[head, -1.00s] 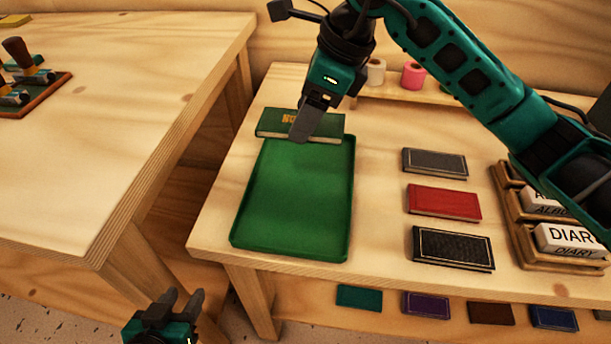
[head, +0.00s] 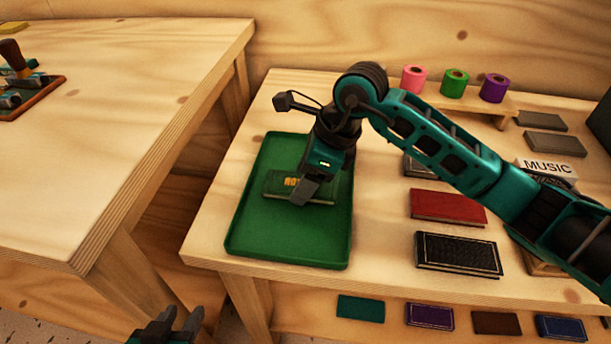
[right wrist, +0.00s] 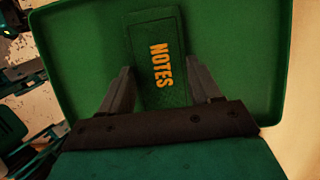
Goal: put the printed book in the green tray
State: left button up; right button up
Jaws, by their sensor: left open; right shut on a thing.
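The printed book (head: 283,185) is dark green with gold lettering. In the right wrist view the book (right wrist: 153,85) reads NOTES and lies between the two fingers. My right gripper (head: 303,193) is shut on it and points down over the green tray (head: 270,235). The book is within the tray's outline, towards the middle; whether it touches the tray floor I cannot tell. The tray also fills much of the right wrist view (right wrist: 240,50). My left gripper (head: 180,318) is open and empty at the bottom of the head view, below the table edge.
A red book (head: 448,207) and a black book (head: 458,254) lie right of the tray. A grey one is partly behind my right arm. Pink (head: 414,79), green (head: 454,83) and purple (head: 494,88) rolls stand at the back. Several books lie on the lower shelf.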

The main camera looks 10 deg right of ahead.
jog(key=shift+f, duration=0.1)
jog(key=o, duration=1.1)
jog(key=shift+d+r, duration=0.1)
jog(key=shift+r, duration=0.35)
jog(key=p+v, duration=0.2)
jog(key=v, duration=0.9)
jog(key=shift+r, duration=0.2)
jog(key=shift+s, duration=0.1)
